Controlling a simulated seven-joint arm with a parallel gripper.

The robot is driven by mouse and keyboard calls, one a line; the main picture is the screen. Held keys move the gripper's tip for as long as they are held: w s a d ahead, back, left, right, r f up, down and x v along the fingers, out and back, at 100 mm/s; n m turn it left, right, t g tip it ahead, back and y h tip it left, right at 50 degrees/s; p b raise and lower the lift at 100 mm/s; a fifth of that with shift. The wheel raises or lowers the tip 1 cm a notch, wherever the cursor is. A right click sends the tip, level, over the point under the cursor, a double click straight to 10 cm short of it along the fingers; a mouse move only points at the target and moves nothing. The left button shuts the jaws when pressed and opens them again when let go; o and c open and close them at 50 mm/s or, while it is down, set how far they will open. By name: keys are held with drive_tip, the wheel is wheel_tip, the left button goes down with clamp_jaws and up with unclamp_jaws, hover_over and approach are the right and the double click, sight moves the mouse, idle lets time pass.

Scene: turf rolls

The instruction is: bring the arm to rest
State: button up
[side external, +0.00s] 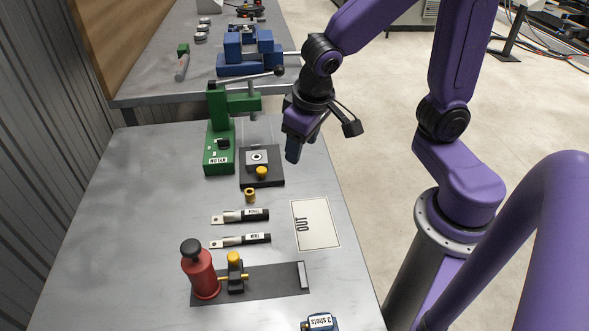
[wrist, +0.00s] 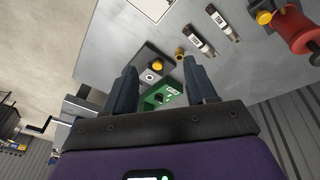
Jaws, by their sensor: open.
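My gripper (side external: 297,148) hangs above the table near its right edge, up and to the right of a dark fixture plate (side external: 273,181) with a yellow knob. In the wrist view my gripper (wrist: 160,72) has its two fingers apart. Nothing shows between the fingertips except the scene behind them. The gripper appears clear of the table and touches nothing that I can see. The green press (side external: 219,150) stands left of it and also shows in the wrist view (wrist: 168,102).
A brass bushing (side external: 250,196), two labelled tools (side external: 246,216) and a white OUT card (side external: 316,224) lie nearer the front. A blue vise (side external: 247,57) sits on the far bench. The left table area is clear.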

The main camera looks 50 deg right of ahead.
drive_tip(key=s+d+n+g+y, duration=0.1)
drive_tip(key=s+d+n+g, duration=0.1)
drive_tip(key=s+n, duration=0.9)
drive_tip(key=s+r, duration=0.1)
drive_tip(key=s, duration=0.2)
drive_tip(key=shift+s+d+n+g+y, duration=0.3)
drive_tip(key=shift+d, duration=0.1)
idle(0.8)
